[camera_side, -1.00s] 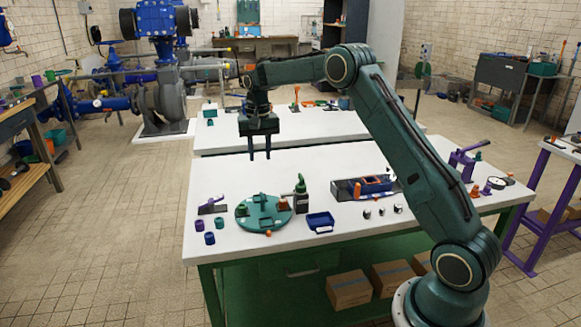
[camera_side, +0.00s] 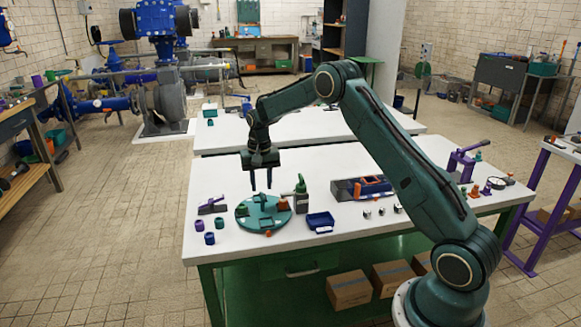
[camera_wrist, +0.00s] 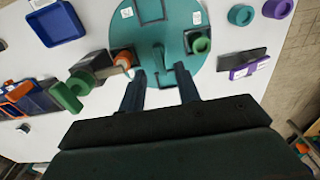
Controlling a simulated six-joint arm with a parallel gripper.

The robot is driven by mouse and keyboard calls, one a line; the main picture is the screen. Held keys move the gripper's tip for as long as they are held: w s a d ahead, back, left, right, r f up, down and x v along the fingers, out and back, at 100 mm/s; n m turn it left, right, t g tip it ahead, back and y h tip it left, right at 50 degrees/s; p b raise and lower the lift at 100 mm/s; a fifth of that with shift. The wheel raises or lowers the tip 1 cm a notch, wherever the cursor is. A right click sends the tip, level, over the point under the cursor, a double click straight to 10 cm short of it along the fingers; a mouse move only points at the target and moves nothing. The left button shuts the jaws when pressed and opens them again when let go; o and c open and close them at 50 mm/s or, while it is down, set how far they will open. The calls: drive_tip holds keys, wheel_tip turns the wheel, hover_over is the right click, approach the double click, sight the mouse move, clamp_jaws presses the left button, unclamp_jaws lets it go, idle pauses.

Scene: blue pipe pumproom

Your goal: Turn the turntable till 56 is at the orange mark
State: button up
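The turntable (camera_side: 263,222) is a round teal disc lying flat on the white table. It carries an orange part (camera_side: 283,204), a green ring-shaped part (camera_wrist: 200,44) and some raised blocks. White number labels show on the disc in the wrist view, but they are too small to read. A small orange piece (camera_side: 268,234) sits at its front edge; I cannot tell whether it is the mark.
A green-and-black fixture (camera_side: 301,196) stands close at the turntable's right. A blue tray (camera_side: 320,222) lies to its right, with a dark box (camera_side: 362,188) behind. Purple and blue cups (camera_side: 199,225) and a purple-handled item (camera_side: 211,207) are at the left. The table's back left is clear.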

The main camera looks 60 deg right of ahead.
sight(262, 195)
drive_tip(key=shift+f, duration=1.75)
clamp_jaws()
